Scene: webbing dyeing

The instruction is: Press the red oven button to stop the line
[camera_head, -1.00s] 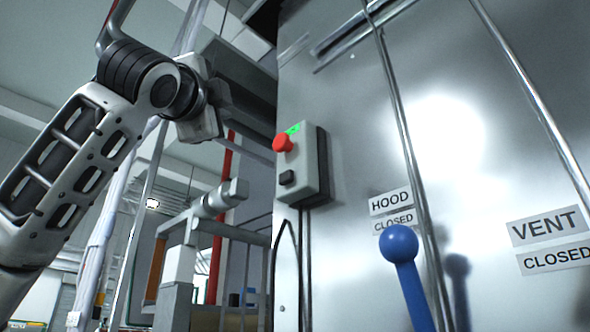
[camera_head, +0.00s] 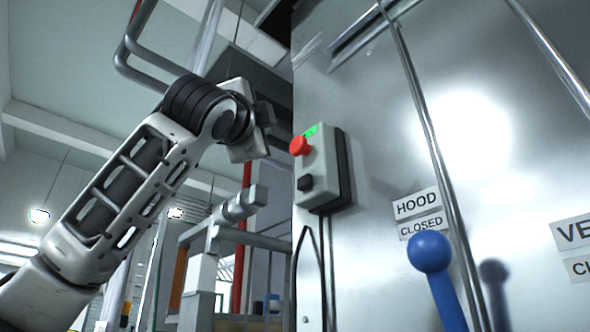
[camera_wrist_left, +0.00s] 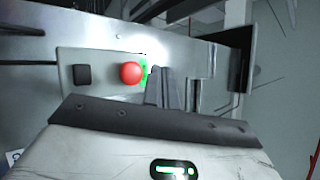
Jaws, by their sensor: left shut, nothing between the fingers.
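The red button (camera_head: 299,145) sticks out from a grey control box on the steel oven wall, with a green label above it and a black button (camera_head: 305,183) below. My left gripper (camera_head: 264,114) is up and to the left of the red button in the head view, apart from it in the picture; its fingertips are hard to make out there. In the left wrist view the shut, empty fingers (camera_wrist_left: 166,86) are just right of the red button (camera_wrist_left: 131,73), over the green label's side. Contact cannot be told. My right gripper is out of view.
The control box (camera_head: 328,165) is fixed at the left of the steel oven wall (camera_head: 380,130). A lever with a blue ball knob (camera_head: 429,251) stands below the sign "HOOD CLOSED" (camera_head: 418,213). Metal pipes (camera_head: 425,110) run down the wall. Railings (camera_head: 240,242) stand at left.

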